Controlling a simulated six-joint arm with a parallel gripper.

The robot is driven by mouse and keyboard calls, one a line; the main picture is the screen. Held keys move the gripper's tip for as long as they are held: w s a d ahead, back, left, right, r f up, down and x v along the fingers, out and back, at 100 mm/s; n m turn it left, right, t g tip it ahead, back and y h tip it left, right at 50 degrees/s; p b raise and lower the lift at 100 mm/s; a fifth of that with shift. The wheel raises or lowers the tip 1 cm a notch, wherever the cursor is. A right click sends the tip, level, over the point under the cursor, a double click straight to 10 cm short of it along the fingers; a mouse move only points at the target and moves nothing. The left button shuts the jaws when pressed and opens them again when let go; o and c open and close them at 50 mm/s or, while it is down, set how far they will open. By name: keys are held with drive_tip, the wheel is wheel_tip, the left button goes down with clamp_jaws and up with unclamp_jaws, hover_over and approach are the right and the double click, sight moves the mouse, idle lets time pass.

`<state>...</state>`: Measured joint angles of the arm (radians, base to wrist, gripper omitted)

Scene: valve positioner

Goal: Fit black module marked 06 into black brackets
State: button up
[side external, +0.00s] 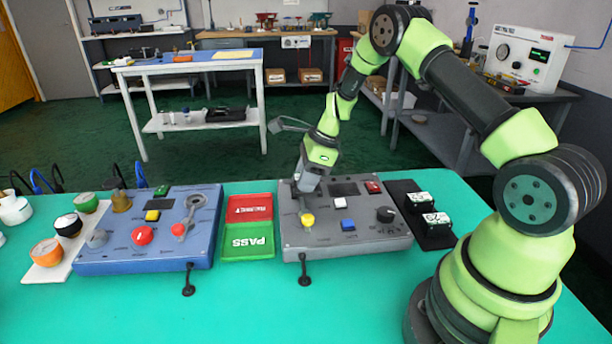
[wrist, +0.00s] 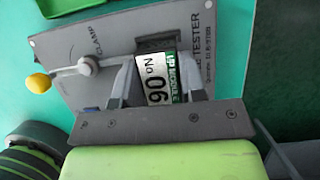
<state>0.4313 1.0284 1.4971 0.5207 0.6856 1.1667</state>
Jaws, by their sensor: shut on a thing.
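The black module (wrist: 158,80), with a white and green label reading No 06, shows in the wrist view between the two fingers of my gripper (wrist: 160,92). My gripper is shut on it. In the side view my gripper (side external: 308,186) points down over the back left part of the grey tester (side external: 345,238), and the module cannot be made out there. A dark part (wrist: 157,42), perhaps the black brackets, shows just beyond the module on the tester face. I cannot tell whether the module touches it. The clamp lever (wrist: 72,70) with its yellow knob (wrist: 39,83) lies left of the module.
Two labelled modules (side external: 428,210) lie on a black mat (side external: 436,239) right of the tester. Red and green trays (side external: 249,208) lie to its left, then a blue panel (side external: 150,250) with knobs. The green table front is mostly clear.

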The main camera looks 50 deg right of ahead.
drive_tip(key=shift+f, duration=0.6)
drive_tip(key=o, duration=0.7)
drive_tip(key=shift+o, duration=0.2)
drive_tip(key=v, duration=1.1)
drive_tip(key=shift+r, duration=0.1)
wheel_tip(320, 180, up, 7)
idle(0.8)
